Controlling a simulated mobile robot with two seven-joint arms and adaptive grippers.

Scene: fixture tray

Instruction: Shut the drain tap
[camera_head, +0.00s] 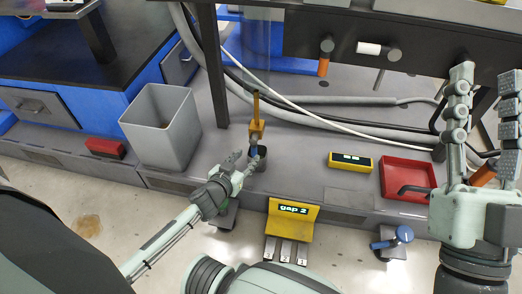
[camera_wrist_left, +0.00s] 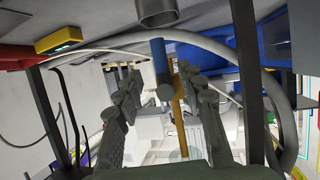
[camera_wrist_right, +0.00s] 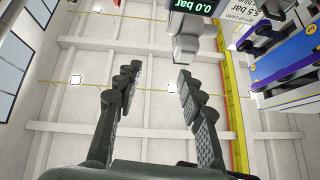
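A tap with a yellow-orange body (camera_head: 257,130) and an upright stem stands over a dark grey cup (camera_head: 262,161); it looks like the drain tap. Its blue part (camera_head: 254,149) sits just below the body. My left gripper (camera_head: 243,161) is beside it, fingers apart. In the left wrist view the blue bar (camera_wrist_left: 160,62) and the yellow-orange rod (camera_wrist_left: 179,112) show between the open fingers (camera_wrist_left: 160,82), with no clear contact. The cup (camera_wrist_left: 157,13) shows at the top edge. My right gripper (camera_head: 485,90) is open and empty, fingers up, at the far right.
A grey bin (camera_head: 163,127) stands left of the tap. Hoses (camera_head: 300,112) run behind it. To the right are a yellow block (camera_head: 351,161), a red tray (camera_head: 407,164) and a blue-handled fitting (camera_head: 392,240). A yellow "gap 2" sign (camera_head: 292,219) stands in front.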

